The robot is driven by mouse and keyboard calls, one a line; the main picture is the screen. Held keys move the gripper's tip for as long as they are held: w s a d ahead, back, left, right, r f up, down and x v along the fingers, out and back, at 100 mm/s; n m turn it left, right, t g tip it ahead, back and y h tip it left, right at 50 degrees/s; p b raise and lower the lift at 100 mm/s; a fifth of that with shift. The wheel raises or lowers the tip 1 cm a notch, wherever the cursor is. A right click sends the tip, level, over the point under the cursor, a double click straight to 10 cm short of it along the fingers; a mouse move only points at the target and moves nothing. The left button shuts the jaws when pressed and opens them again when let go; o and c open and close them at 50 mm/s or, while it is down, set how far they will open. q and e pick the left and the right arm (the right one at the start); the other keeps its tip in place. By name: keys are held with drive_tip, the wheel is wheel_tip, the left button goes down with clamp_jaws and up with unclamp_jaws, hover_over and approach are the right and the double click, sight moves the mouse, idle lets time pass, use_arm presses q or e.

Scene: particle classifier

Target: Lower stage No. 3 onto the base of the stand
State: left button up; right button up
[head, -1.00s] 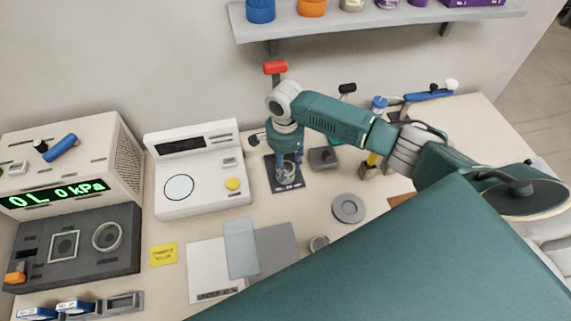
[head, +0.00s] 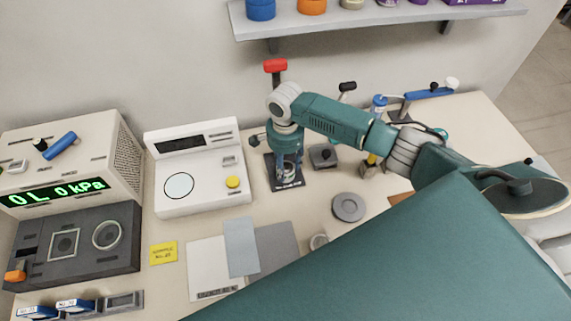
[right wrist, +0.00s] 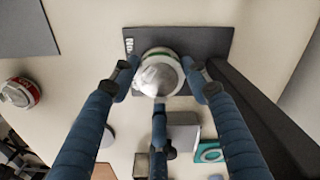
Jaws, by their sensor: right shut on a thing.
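My right gripper (head: 287,170) points down over the dark base plate of the stand (head: 272,177), below the red-topped column (head: 275,67). In the right wrist view its blue fingers (right wrist: 160,85) are closed around a round, silvery stage (right wrist: 158,72) with a green band. The stage is over the dark base (right wrist: 205,42), which carries a white label. I cannot tell whether the stage touches the base. In the head view the fingers mostly hide the stage. My left gripper is not in view.
A white balance (head: 195,180) stands left of the stand. A small grey block (head: 323,157) is close on the right, and a grey disc (head: 348,207) lies in front. A wall shelf (head: 380,20) runs above. A red-labelled cylinder (right wrist: 18,93) is at the wrist view's left.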

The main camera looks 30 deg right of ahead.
drive_tip(key=o, duration=1.4)
drive_tip(key=shift+c, duration=0.2)
drive_tip(key=shift+f, duration=0.1)
wheel_tip(320, 180, up, 12)
